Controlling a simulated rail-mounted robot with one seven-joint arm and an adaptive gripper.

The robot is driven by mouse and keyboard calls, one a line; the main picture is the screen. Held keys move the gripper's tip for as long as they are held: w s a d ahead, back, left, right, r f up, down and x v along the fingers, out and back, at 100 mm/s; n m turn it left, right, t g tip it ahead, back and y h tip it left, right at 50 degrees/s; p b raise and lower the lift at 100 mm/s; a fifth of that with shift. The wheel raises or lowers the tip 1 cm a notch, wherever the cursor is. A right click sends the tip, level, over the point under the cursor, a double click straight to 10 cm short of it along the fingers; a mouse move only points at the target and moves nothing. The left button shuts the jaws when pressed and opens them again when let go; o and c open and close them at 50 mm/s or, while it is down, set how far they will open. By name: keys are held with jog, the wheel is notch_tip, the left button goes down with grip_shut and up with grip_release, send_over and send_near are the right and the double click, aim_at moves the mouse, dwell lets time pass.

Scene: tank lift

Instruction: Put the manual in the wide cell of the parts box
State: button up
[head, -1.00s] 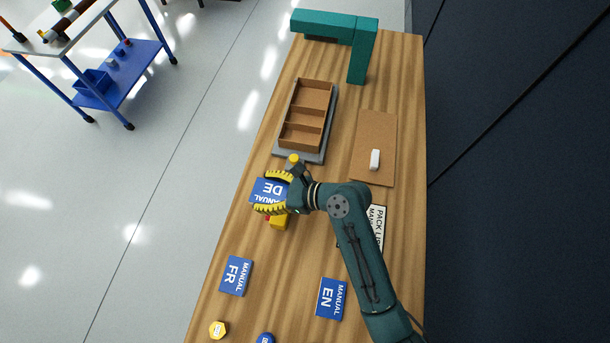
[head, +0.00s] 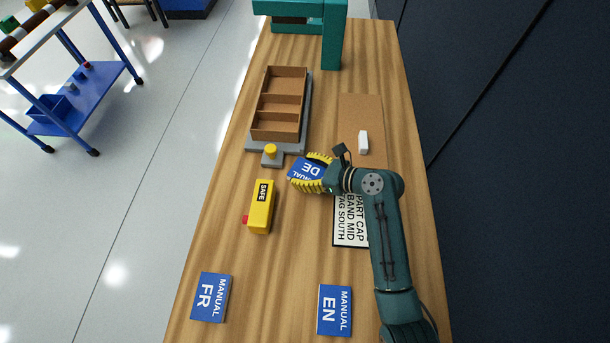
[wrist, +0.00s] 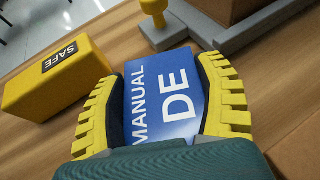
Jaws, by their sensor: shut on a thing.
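My gripper (head: 313,173) is shut on the blue DE manual (head: 306,170), with a yellow finger on each side of it. The DE manual also fills the middle of the wrist view (wrist: 165,97). The brown parts box (head: 278,129) lies on a grey base beyond my gripper, up and left of it in the head view. It has a larger cell at the far end and smaller cells nearer me; they look empty. The blue FR manual (head: 211,297) and EN manual (head: 335,310) lie on the table nearer me.
A yellow SAFE block (head: 260,207) with a red end lies left of my gripper. A yellow knob (head: 270,151) stands at the base's near end. A pack list sign (head: 350,224), a brown board (head: 361,110) with a white piece (head: 363,142), and a teal frame (head: 333,40) also occupy the table.

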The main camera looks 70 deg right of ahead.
jog(key=shift+f, duration=0.8)
jog(key=shift+f, duration=0.15)
jog(key=o, duration=1.2)
jog(key=shift+o, duration=0.2)
jog(key=p+v, duration=0.3)
jog(key=v, duration=0.9)
jog(key=shift+a, duration=0.1)
